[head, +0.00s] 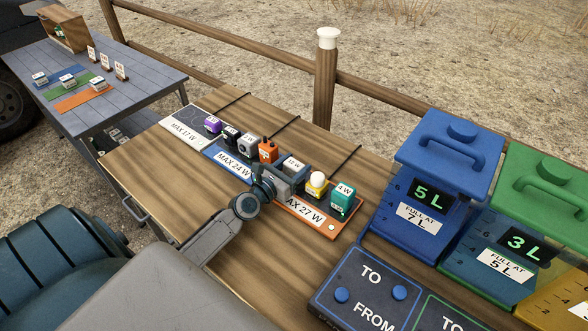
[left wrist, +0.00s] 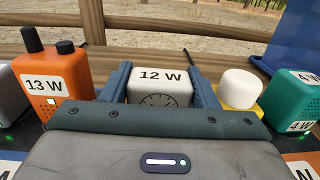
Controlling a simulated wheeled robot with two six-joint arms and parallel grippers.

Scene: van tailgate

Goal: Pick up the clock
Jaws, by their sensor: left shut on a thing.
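The clock is a small grey-white block marked 12 W with a dial on its front. In the left wrist view the clock (left wrist: 158,86) sits between the two blue fingers of my left gripper (left wrist: 160,92). In the head view the clock (head: 294,166) is partly hidden behind my left gripper (head: 284,181), which is shut on it. It is level with its neighbours; whether it touches the surface below is hidden. My right gripper is not in view.
An orange radio (head: 267,150) stands left of the clock. A yellow lamp (head: 316,184) and a green 4 W block (head: 342,200) stand close on its right. Blue (head: 455,150) and green (head: 545,190) tanks stand further right. The tailgate's wooden front (head: 150,175) is clear.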

